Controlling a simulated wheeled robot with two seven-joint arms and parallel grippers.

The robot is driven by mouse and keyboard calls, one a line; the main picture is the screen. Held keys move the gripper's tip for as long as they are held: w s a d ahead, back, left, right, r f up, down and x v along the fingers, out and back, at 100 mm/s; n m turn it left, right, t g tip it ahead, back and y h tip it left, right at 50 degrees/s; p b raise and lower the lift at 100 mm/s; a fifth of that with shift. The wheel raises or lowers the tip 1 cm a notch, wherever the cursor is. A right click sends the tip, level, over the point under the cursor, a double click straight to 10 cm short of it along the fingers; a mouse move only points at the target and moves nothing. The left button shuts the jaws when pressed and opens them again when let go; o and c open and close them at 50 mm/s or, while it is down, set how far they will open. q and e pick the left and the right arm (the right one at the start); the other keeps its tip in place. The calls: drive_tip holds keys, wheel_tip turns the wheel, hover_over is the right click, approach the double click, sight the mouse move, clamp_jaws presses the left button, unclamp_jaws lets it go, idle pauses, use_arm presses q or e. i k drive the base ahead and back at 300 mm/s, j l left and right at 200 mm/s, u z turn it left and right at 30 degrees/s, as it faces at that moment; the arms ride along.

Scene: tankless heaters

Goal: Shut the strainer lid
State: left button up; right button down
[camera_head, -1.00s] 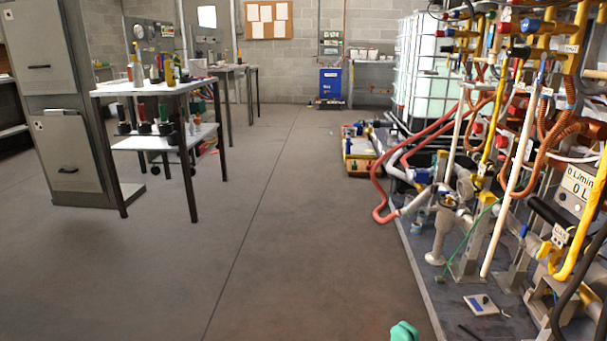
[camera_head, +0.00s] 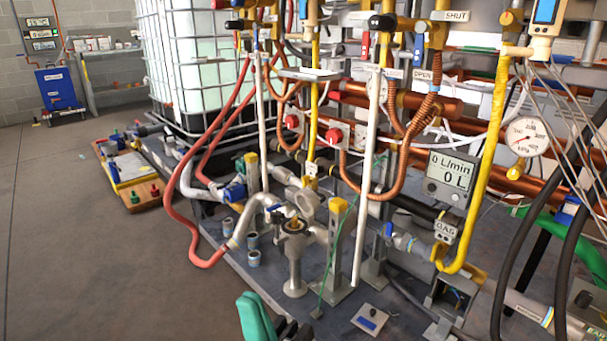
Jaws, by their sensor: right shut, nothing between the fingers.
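A grey metal strainer body (camera_head: 294,262) stands on a round foot among the pipes, in the lower middle of the head view. A brass-coloured part shows in its top, which looks uncovered. A round grey piece (camera_head: 308,203) stands tilted just behind it; I cannot tell for sure whether this is the lid. My right gripper (camera_head: 288,329) shows at the bottom edge, with a green cover and dark fingers. It is shut and empty, in front of the strainer in the picture and apart from it. My left gripper is out of view.
Red hoses (camera_head: 188,215) loop down left of the strainer. A white rod (camera_head: 367,180) and a yellow-topped post (camera_head: 334,245) stand right of it. A small white device (camera_head: 370,318) lies on the grey base.

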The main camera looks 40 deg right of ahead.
sight(312, 198)
drive_tip(key=i+z, duration=0.25)
drive_tip(key=i, duration=0.35)
drive_tip(key=i+z, duration=0.2)
drive_tip(key=i, duration=0.4)
drive_tip(key=i+j+z, duration=0.25)
drive_tip(key=i, duration=0.35)
drive_tip(key=i+z, duration=0.2)
drive_tip(key=z, duration=0.25)
drive_tip(key=i+z, duration=0.2)
drive_tip(key=z, duration=0.25)
drive_tip(key=i+z, duration=0.2)
drive_tip(key=z, duration=0.3)
drive_tip(key=i+j+z, duration=0.15)
drive_tip(key=z, duration=0.3)
drive_tip(key=i+j+z, duration=0.15)
drive_tip(key=z, duration=0.3)
drive_tip(key=j+z, duration=0.1)
drive_tip(key=z, duration=0.8)
